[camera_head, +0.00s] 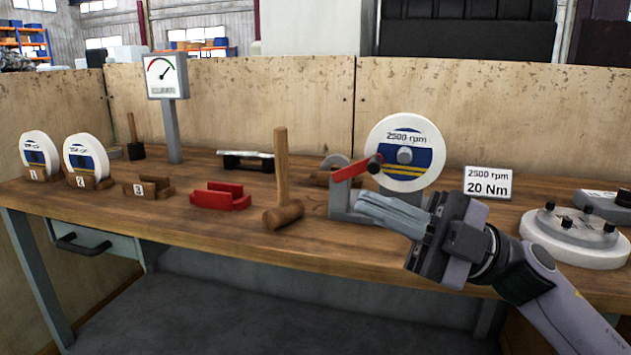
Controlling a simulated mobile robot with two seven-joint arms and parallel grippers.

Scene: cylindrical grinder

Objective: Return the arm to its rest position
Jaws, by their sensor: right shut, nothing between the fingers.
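My right arm (565,300) comes in from the lower right. Its gripper (368,205) is shut and empty, with the fingers pointing left over the front of the bench. The fingertips are in front of the grey stand of the grinder (345,200), just below its red lever (350,172); whether they touch it I cannot tell. A white wheel marked 2500 rpm (405,140) is mounted on the grinder behind the gripper. The gripper hides part of the stand. My left gripper does not show.
A wooden mallet (284,215) stands upright left of the grinder. Beyond it are a red block (221,198), wheels in numbered holders (87,158) and a gauge (161,76). Bench (190,225) front edge is clear at left.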

